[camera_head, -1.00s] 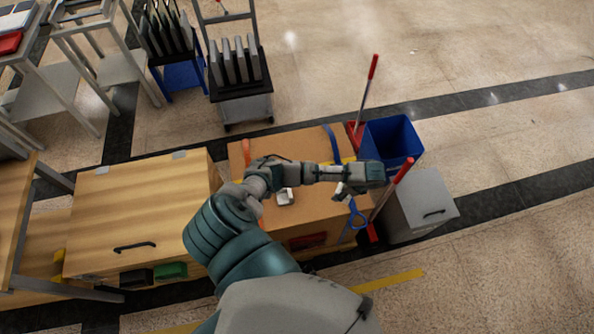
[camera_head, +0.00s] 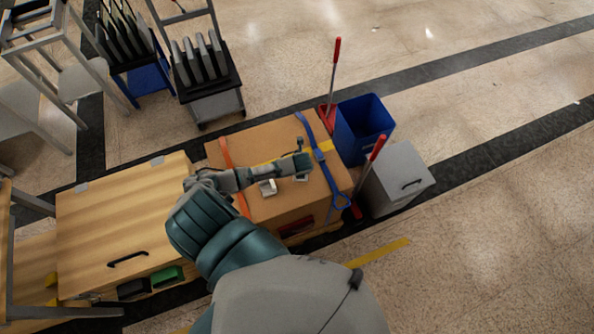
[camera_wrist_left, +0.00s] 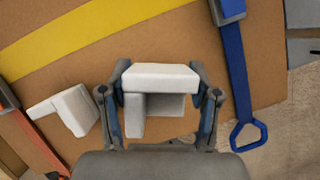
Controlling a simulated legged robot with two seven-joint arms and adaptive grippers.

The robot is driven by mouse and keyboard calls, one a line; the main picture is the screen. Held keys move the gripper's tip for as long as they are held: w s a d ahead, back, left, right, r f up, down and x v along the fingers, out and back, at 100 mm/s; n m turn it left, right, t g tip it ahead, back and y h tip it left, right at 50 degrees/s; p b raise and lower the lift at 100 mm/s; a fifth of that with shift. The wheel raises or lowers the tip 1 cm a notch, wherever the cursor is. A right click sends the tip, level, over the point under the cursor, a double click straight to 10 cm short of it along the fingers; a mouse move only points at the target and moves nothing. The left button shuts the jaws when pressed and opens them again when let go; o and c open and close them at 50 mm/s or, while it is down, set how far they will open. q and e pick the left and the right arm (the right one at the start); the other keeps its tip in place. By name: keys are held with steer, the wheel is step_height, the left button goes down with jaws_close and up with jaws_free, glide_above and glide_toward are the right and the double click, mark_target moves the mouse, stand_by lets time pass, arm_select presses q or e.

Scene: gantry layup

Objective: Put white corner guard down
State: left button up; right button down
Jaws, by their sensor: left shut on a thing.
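My left gripper (camera_head: 302,168) is over the right part of the cardboard box top (camera_head: 290,205). In the left wrist view the gripper (camera_wrist_left: 161,98) is shut on a white corner guard (camera_wrist_left: 162,77), an L-shaped piece held between the two fingers. The brown box top shows behind it; whether the guard touches the box I cannot tell. A second white corner guard (camera_wrist_left: 72,108) lies on the box to the left of the held one, and also shows in the head view (camera_head: 267,187). My right gripper is not in view.
An orange strap (camera_head: 228,160), a blue strap (camera_head: 322,158) and a yellow band (camera_wrist_left: 75,42) cross the box. A blue bin (camera_head: 362,130), a grey cabinet (camera_head: 400,182) and red-handled tools stand to its right. A wooden case (camera_head: 125,215) stands to its left.

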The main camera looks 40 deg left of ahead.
arm_select(q)
steer(key=f, duration=0.4)
steer(key=shift+a+f+b, duration=0.2)
steer(key=shift+a+b, duration=0.15)
steer(key=shift+a, duration=0.05)
steer(key=shift+c, duration=0.4)
steer(key=shift+d, duration=0.1)
steer(key=shift+d+r, duration=0.1)
steer(key=o, duration=0.9)
steer(key=shift+d, duration=0.1)
